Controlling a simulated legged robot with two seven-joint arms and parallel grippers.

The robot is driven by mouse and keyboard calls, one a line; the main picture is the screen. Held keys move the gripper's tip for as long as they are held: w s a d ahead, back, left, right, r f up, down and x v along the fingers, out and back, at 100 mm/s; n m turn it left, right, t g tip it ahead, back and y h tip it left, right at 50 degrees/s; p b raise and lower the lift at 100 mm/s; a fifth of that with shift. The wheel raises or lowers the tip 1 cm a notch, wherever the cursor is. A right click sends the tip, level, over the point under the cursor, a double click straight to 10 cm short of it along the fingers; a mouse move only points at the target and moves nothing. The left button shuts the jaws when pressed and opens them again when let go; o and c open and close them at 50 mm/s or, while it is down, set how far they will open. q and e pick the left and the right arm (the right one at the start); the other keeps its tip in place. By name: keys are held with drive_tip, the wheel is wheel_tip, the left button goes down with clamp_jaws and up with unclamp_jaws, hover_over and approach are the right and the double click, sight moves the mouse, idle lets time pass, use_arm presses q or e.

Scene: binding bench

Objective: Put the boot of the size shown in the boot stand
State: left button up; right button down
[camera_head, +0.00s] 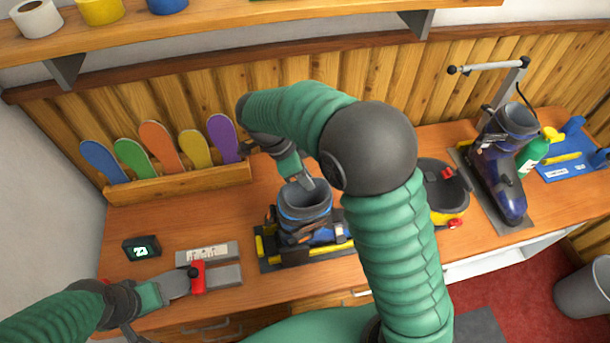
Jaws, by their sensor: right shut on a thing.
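A small black display (141,248) at the left seems to read 23, though the digits are small. My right gripper (305,184) is shut on the rim of a dark grey boot (306,215) with blue and orange trim. The boot is upright at a dark base with yellow bars (265,249); I cannot tell whether it rests on it. A purple boot (497,178) is on a grey plate with a metal arm at the right. My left gripper (174,288) is beside a red slider (197,277).
The slider sits on a grey gauge (208,254). A wooden rack (180,183) with several coloured paddle shapes is behind. Bare bench shows around the display.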

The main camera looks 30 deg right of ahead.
drive_tip(key=shift+f, duration=0.2)
idle(0.3)
drive_tip(key=c, duration=1.3)
unclamp_jaws()
drive_tip(key=shift+f, duration=0.1)
drive_tip(key=shift+a, duration=0.1)
